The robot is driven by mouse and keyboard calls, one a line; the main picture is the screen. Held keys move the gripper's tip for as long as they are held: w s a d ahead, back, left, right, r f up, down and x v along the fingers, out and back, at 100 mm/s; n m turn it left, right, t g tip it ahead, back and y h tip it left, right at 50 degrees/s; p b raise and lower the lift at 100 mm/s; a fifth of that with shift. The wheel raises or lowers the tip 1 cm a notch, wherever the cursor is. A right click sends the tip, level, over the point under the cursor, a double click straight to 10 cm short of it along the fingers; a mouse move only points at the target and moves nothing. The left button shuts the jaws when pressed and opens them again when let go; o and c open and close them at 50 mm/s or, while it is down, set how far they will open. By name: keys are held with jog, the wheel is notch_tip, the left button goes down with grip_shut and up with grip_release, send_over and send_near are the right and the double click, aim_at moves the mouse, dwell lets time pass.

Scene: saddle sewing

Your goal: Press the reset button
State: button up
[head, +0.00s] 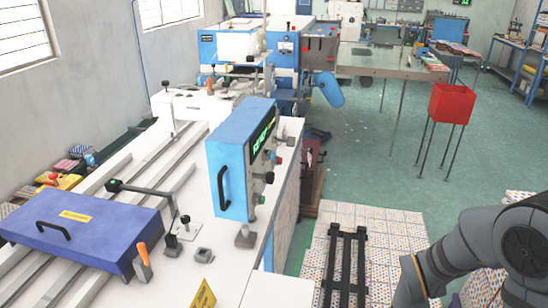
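A blue control box (228,165) stands upright on the white machine left of centre, with a black handle on its near side. Its right-hand face carries a green lit display (263,135) and several small controls, among them a red one (278,160) and a dark knob (269,178). This face is seen at a steep angle. No label is legible, so I cannot tell which control is the reset button. My arm shows at the lower right, well apart from the box. My gripper's fingers are not visible.
A purple-blue cover (85,228) with a handle lies across the machine's rails, near an orange-tipped lever (143,254). A dark rail frame (345,265) stands on patterned floor tiles between machine and arm. A red bin (452,103) on thin legs stands behind. Green floor is open at centre right.

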jog(key=shift+c, duration=0.4)
grip_shut()
dwell(1.4)
